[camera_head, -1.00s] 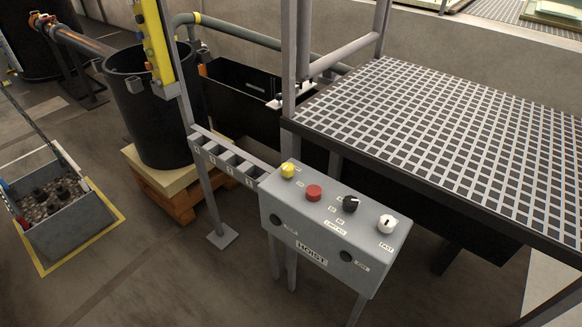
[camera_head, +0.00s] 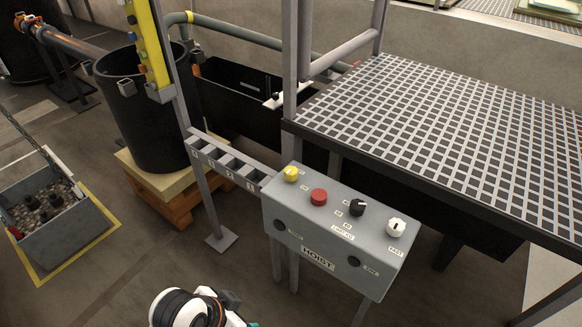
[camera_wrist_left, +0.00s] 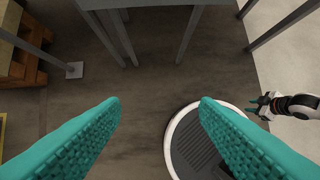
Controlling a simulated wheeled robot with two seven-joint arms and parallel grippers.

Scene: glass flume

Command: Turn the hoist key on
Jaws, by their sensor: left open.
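The grey hoist control box (camera_head: 300,215) stands on legs in the middle of the head view. Its sloped top carries a yellow knob (camera_head: 291,174), a red button (camera_head: 318,197), a black knob (camera_head: 357,207) and a white knob (camera_head: 396,227). A HOIST label (camera_head: 318,258) and two dark round fittings are on its front face. I cannot tell which control is the key. My left arm shows low in the head view, below and left of the box. My left gripper (camera_wrist_left: 160,102) is open and empty. My right gripper (camera_wrist_left: 264,104) shows small in the left wrist view; its jaw state is unclear.
A grated platform (camera_head: 450,130) is right of and behind the box. A slotted grey rack (camera_head: 228,160) joins the box to a post. A black barrel (camera_head: 150,130) on a pallet and a grey bin (camera_head: 60,235) are at left.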

